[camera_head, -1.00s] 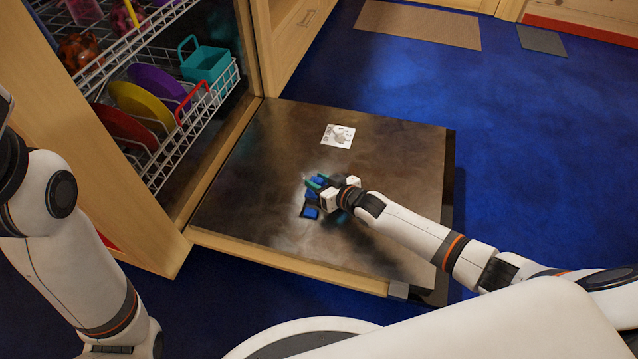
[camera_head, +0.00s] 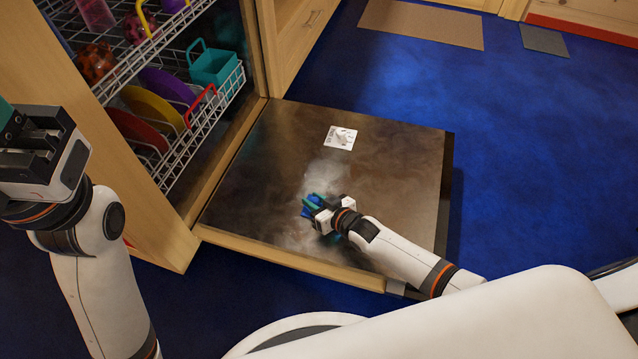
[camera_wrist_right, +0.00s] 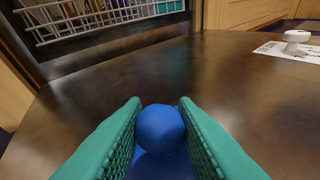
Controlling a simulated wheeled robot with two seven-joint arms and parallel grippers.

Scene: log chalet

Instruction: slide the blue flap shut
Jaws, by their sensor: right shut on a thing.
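The blue flap (camera_head: 309,206) is on the inner face of the lowered dishwasher door (camera_head: 261,186). In the head view it is mostly hidden by my right gripper (camera_head: 314,204). In the right wrist view a round blue knob (camera_wrist_right: 160,128) stands between the two green fingers, with more blue surface below it. My right gripper is shut on this knob. The dark opening beside the flap is not visible now. My left gripper (camera_head: 22,128) is raised at the left edge, away from the door; its fingers are partly cut off by the frame.
A white card with a small white knob-like piece (camera_head: 341,137) lies farther back on the door. The dish rack (camera_head: 205,107) holds plates and a teal basket (camera_head: 212,66) at the left. Blue floor (camera_head: 540,150) is open at the right.

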